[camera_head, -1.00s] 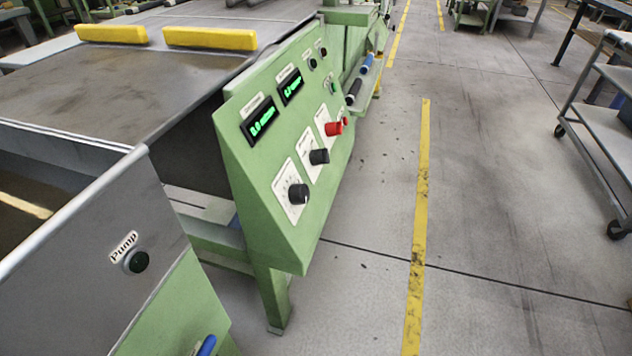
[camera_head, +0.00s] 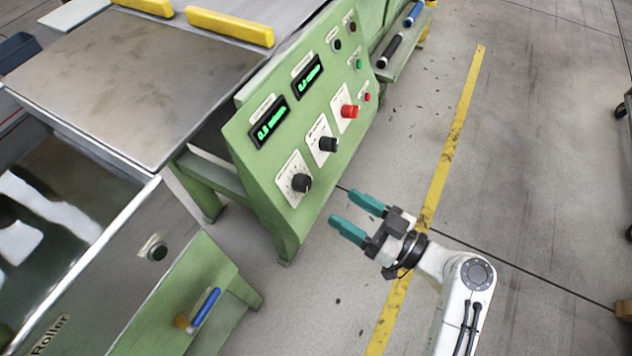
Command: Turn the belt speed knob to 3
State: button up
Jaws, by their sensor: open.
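Two black knobs sit on white label plates on the sloped green control panel (camera_head: 240,130). The lower black knob (camera_head: 302,183) is nearest to me, and the upper black knob (camera_head: 328,145) is further along the panel. The labels are too small to read, so I cannot tell which is the belt speed knob or where either points. My gripper (camera_head: 351,213) has teal fingers spread open and empty. In the picture it is to the right of and below the lower knob, apart from the panel, with its fingers pointing left.
Two displays with green digits (camera_head: 270,122) are on the panel. A red knob (camera_head: 349,111) and small buttons (camera_head: 359,64) are near the black knobs. A blue handle (camera_head: 206,307) is on the machine at lower left. Open floor with a yellow line (camera_head: 447,150) lies right of the panel.

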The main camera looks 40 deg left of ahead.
aim_at(307, 185)
jog(key=a, duration=0.6)
jog(key=s+a, duration=0.1)
jog(key=a, duration=0.2)
jog(key=shift+s, duration=0.1)
jog(key=c, duration=1)
